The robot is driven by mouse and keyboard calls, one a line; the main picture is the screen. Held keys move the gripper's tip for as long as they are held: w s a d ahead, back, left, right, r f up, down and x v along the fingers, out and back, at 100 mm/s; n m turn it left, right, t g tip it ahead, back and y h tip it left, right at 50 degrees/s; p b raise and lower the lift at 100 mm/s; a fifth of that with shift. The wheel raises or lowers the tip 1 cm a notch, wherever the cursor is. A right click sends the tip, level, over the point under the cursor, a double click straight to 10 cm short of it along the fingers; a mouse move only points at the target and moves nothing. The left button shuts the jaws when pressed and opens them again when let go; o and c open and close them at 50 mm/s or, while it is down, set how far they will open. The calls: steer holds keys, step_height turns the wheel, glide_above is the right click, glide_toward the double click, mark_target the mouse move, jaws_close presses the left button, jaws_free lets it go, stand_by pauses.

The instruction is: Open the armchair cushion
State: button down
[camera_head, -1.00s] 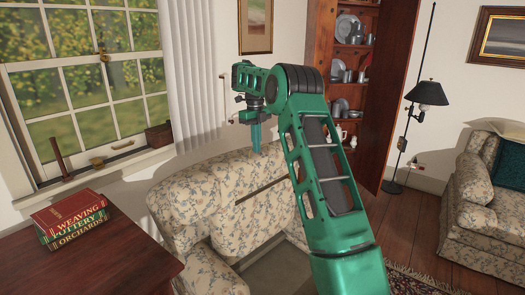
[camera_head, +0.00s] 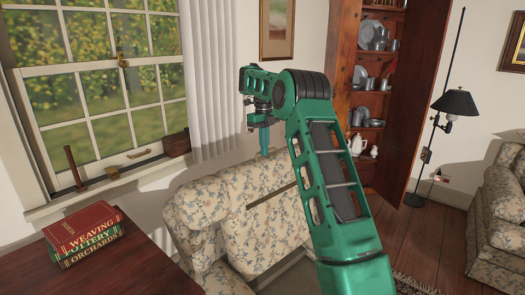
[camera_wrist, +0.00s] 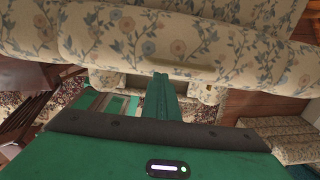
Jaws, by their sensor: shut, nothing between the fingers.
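The floral armchair (camera_head: 197,203) stands below the window. Its floral cushion (camera_head: 258,232) appears tilted up steeply against the chair back, with a dark gap along its top edge and a plain brown area below it. My arm hides the cushion's right part. My gripper (camera_head: 264,148) points down at the top of the chair back, shut and empty; I cannot tell whether it touches the fabric. In the wrist view the shut green fingers (camera_wrist: 161,96) show in front of the floral upholstery (camera_wrist: 150,45).
A dark wooden table (camera_head: 120,268) with stacked books (camera_head: 85,235) stands at the left. The window sill (camera_head: 110,185) is behind the chair. A tall wooden cupboard (camera_head: 420,70), a black lamp (camera_head: 455,103) and a floral sofa (camera_head: 500,225) are at the right.

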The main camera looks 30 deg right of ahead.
steer(key=shift+s+d, duration=0.1)
steer(key=shift+s, duration=0.05)
steer(key=shift+s+r, duration=0.15)
steer(key=shift+s, duration=0.05)
steer(key=shift+s+d+r, duration=0.15)
steer(key=shift+s+r, duration=0.55)
steer(key=shift+r, duration=0.35)
steer(key=shift+w+r, duration=0.15)
steer(key=shift+r, duration=0.25)
steer(key=w+r, duration=0.5)
steer(key=shift+w+a+r, duration=0.3)
steer(key=shift+w+a, duration=0.05)
